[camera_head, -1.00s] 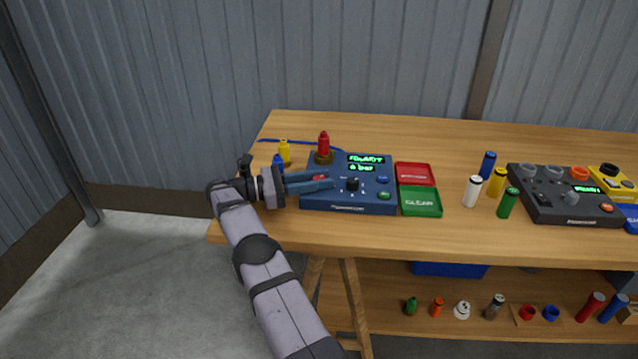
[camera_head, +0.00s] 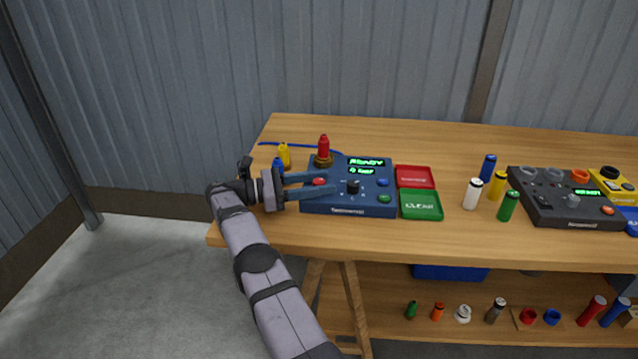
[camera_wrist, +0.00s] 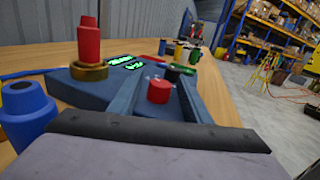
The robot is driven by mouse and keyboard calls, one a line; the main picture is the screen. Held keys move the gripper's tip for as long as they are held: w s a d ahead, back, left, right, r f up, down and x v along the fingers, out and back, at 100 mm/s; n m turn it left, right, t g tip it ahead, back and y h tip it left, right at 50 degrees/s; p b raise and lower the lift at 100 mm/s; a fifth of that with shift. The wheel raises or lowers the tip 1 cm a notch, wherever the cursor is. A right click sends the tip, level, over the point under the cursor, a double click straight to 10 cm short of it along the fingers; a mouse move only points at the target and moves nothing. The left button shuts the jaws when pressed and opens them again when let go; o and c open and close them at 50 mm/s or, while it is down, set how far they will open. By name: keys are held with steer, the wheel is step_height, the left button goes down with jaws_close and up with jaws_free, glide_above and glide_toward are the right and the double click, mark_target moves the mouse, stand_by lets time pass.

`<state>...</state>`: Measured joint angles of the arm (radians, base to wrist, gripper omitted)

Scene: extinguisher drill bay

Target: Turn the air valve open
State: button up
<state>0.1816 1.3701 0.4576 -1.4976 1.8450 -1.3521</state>
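The blue control box (camera_head: 345,208) sits near the left of the table, with a lit green display (camera_head: 366,162) that reads READY on top. A black knob (camera_head: 353,187), likely the air valve, stands on its top face. My gripper (camera_head: 338,184) reaches in from the left, level over the box, its two fingers apart and empty. The fingertips end just left of the knob; I cannot tell if they touch it. In the wrist view a red button (camera_wrist: 159,91) shows between the fingers, and the dark knob, partly hidden, shows beyond it.
A red bottle (camera_head: 323,146) stands in a brass ring at the box's back left corner. Yellow (camera_head: 284,155) and blue (camera_head: 278,164) bottles stand close to my gripper. Red (camera_head: 415,177) and green (camera_head: 421,205) trays adjoin the box's right. A dark console (camera_head: 570,210) stands farther right.

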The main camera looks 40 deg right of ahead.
mark_target(319, 180)
steer(key=shift+r, duration=0.15)
step_height(319, 180, up, 10)
steer(key=shift+f+p, duration=0.1)
steer(key=shift+p, duration=0.95)
